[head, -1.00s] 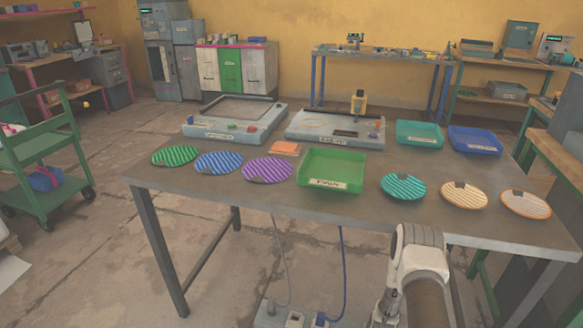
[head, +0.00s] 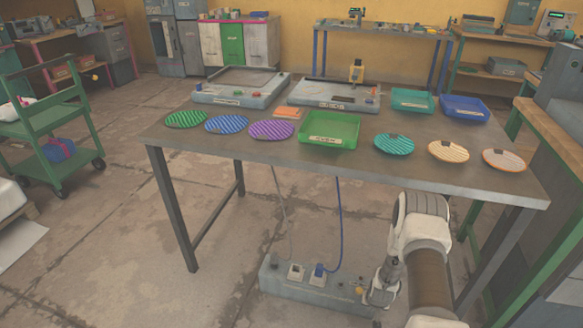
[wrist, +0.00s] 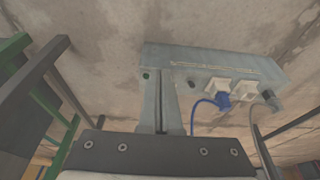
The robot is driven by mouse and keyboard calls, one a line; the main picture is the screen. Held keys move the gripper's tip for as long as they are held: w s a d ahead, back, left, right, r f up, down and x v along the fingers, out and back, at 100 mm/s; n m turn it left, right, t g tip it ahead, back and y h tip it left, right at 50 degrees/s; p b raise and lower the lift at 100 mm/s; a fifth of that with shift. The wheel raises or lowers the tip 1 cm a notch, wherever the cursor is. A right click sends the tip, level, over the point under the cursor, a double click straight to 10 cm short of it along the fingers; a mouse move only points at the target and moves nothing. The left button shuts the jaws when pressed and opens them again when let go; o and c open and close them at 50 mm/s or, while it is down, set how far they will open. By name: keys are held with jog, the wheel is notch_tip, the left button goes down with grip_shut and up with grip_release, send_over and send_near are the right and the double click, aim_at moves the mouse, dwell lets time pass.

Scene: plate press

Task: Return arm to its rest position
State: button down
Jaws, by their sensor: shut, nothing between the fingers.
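My arm (head: 421,225) is folded low at the right front of the metal table (head: 250,153), with its visible links below the tabletop. In the wrist view my gripper (wrist: 158,74) is shut, with its two grey fingers side by side and nothing between them. The fingers point over the floor towards a grey socket box (wrist: 215,65); I cannot tell the gap between them. In the head view the fingers cannot be made out clearly.
The socket box also shows in the head view (head: 300,287), with a blue cable (head: 339,220) rising to the table. Several striped discs, a green tray (head: 330,143) and two flat machines are on the table. A green trolley (head: 45,140) stands left. Floor between is clear.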

jog(key=w+a+r, duration=0.1)
jog(key=w+r, duration=0.2)
jog(key=r, duration=0.6)
jog(key=w+r, duration=0.3)
jog(key=r, duration=0.6)
jog(key=s+a+r+n+t, duration=0.1)
jog(key=a+r, duration=0.1)
jog(key=r, duration=0.8)
jog(key=s+a+r+n, duration=0.1)
jog(key=a+r, duration=0.1)
jog(key=r, duration=0.9)
jog(key=s+a+r+t, duration=0.1)
jog(key=s+a+r, duration=0.1)
jog(key=s+r, duration=0.5)
jog(key=s+a+r, duration=0.3)
jog(key=s+r, duration=0.2)
jog(key=r, duration=0.4)
jog(key=s+a+r+n, duration=0.1)
jog(key=s+r, duration=0.2)
jog(key=s, duration=0.5)
jog(key=s+a+r, duration=0.1)
jog(key=s+r, duration=0.1)
jog(key=s, duration=0.7)
notch_tip(320, 180, up, 22)
jog(key=p, duration=2.2)
jog(key=shift+w+a+y, duration=0.2)
jog(key=shift+w+y, duration=0.05)
jog(key=shift+y, duration=0.15)
